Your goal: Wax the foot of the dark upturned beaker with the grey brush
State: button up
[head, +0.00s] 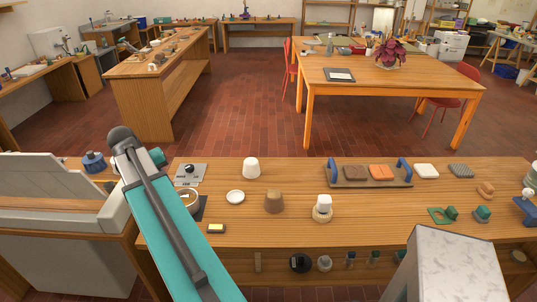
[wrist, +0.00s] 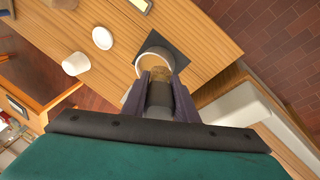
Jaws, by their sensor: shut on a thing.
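In the wrist view my gripper (wrist: 159,90) is shut on the grey brush (wrist: 159,98). The brush's tan bristle end points into a round pot (wrist: 145,54) with tan contents. I cannot tell whether the bristles touch the contents. In the head view my arm hides the gripper and part of the pot (head: 193,192), which stands on a dark plate. The dark upturned beaker (head: 274,202) is brown and stands on the bench right of the pot, apart from my gripper. Its edge shows at the top of the wrist view (wrist: 61,3).
A white saucer (head: 235,197) and white upturned beaker (head: 251,168) stand near the brown one. A white cup on a round base (head: 322,208) is to its right. A yellow-topped block (head: 216,228) lies in front. A blue-handled tray (head: 350,181) holds tiles behind.

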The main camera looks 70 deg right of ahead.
jog(key=s+d+r+m+g+p, duration=0.2)
jog(key=s+d+m+p, duration=0.3)
jog(key=s+d, duration=2.1)
jog(key=s+m, duration=0.2)
jog(key=s, duration=0.1)
jog(key=shift+s+y, duration=0.3)
jog(key=shift+y, duration=0.1)
jog(key=shift+f+b, duration=1.4)
jog(key=shift+f, duration=1.05)
jog(key=shift+w+a, duration=0.1)
jog(key=shift+w, duration=0.05)
